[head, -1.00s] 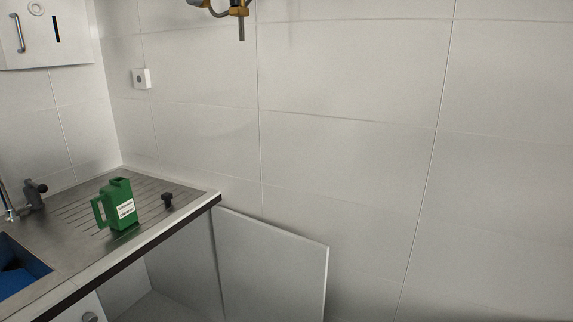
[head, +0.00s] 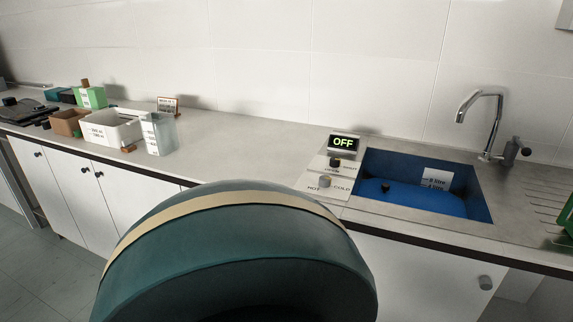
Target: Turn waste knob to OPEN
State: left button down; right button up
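No label in view reads as waste, so I cannot tell which knob is the waste knob. A small black knob (head: 386,188) shows in the blue sink basin (head: 478,192). The control panel (head: 316,184) left of the sink has a black knob (head: 336,163), a grey HOT/COLD knob (head: 324,182) and a lit display (head: 343,142) reading OFF. Neither of my grippers is in view.
A large dark teal rounded object, perhaps a chair back (head: 225,240), blocks the near middle. A chrome tap (head: 494,125) stands behind the sink. A white bin (head: 100,126) and a clear jug (head: 160,135) stand on the counter (head: 235,150). A green jug (head: 567,215) is partly cut off right.

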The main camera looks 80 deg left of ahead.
aim_at(335, 162)
jog(key=u, duration=2.15)
jog(key=i+j+z, duration=0.2)
jog(key=j, duration=0.2)
jog(key=j+z, duration=0.15)
jog(key=j, duration=0.25)
jog(key=j+z, duration=0.2)
jog(key=j, duration=0.25)
jog(key=i, duration=0.05)
